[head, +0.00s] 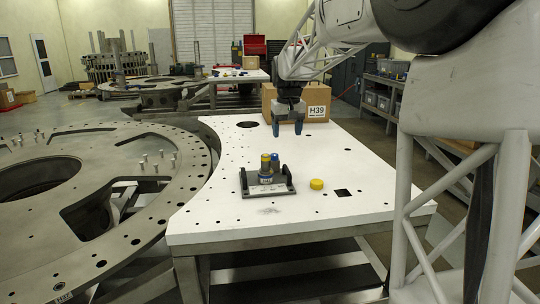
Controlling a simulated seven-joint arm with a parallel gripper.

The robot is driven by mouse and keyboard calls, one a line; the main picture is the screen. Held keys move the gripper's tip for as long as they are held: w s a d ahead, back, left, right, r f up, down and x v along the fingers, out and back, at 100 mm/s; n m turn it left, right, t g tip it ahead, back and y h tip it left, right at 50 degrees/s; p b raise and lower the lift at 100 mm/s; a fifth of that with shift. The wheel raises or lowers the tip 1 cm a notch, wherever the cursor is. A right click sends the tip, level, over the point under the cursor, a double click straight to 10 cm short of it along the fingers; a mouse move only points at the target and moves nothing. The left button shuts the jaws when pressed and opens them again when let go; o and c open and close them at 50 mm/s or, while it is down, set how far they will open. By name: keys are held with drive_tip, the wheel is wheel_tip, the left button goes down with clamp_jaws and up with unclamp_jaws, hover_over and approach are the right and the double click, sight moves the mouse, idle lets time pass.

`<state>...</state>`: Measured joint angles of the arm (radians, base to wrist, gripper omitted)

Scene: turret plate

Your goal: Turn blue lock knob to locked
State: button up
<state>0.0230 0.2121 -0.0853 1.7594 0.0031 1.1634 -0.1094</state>
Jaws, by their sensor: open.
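A dark grey fixture (287,181) with raised ends stands on the white table. My gripper (287,130) points down above the back part of the table, behind the fixture. Its two dark blue fingers are apart, with nothing seen between them.
A round yellow cap (316,184) lies right of the fixture. The white table (215,215) has a square hole and a round hole. A cardboard box marked H39 (318,105) stands behind my gripper. A large grey ring plate (100,245) borders the table's left.

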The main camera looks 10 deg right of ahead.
drive_tip(key=w+f, duration=0.3)
drive_tip(key=w, duration=0.5)
drive_tip(key=w+f, duration=0.2)
drive_tip(key=w, duration=0.7)
drive_tip(key=g, duration=0.1)
hover_over(275, 154)
drive_tip(key=shift+n, duration=0.4)
drive_tip(key=f, duration=0.8)
drive_tip(key=shift+s+a, duration=0.1)
drive_tip(key=shift+s, duration=0.2)
drive_tip(key=shift+w+f, duration=0.1)
drive_tip(key=shift+w, duration=0.1)
drive_tip(key=shift+f, duration=0.1)
drive_tip(key=shift+f, duration=3.8)
drive_tip(key=c, duration=0.9)
